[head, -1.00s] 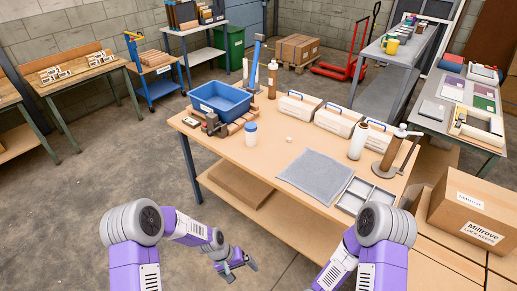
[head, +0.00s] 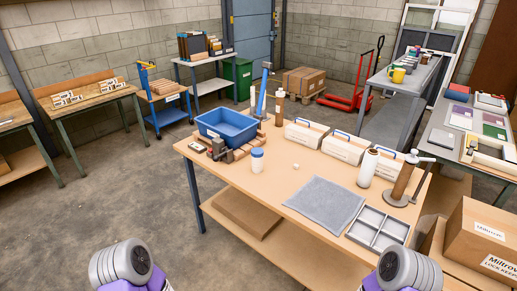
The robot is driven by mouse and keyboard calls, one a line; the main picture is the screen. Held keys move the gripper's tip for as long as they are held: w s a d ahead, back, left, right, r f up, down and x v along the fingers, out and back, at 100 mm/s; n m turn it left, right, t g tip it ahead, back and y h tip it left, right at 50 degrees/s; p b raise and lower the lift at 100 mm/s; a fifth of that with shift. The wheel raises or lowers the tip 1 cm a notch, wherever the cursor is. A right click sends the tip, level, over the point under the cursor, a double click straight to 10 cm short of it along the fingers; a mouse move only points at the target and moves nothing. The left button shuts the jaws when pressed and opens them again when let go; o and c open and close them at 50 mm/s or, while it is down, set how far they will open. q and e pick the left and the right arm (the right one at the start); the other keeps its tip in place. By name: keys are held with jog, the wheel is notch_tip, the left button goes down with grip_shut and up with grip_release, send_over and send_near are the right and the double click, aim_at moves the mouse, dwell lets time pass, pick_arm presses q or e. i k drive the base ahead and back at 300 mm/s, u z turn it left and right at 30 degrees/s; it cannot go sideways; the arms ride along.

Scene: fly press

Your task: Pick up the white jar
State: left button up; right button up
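A white jar (head: 257,163) with a blue lid stands upright on the wooden workbench (head: 225,179), left of its middle. It is just right of the bricks in front of the blue tub (head: 227,138). Nothing touches the jar that I can see. Both of my grippers are out of view; only upper parts of my arms show at the bottom edge.
A grey mat (head: 322,207), a grey divided tray (head: 378,242), white cases (head: 345,149), a white bottle (head: 367,168) and a brown cylinder on a stand (head: 402,184) occupy the bench. Cardboard boxes (head: 477,228) stand at right. Bare wood lies between jar and mat.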

aim_at(257, 163)
jog(key=u, duration=0.95)
jog(key=k, duration=1.25)
jog(key=u, duration=1)
jog(key=i, duration=0.95)
jog(key=z, duration=0.65)
jog(key=i, duration=1.75)
jog(key=z, duration=1.9)
jog(key=i, duration=0.7)
jog(key=z, duration=0.6)
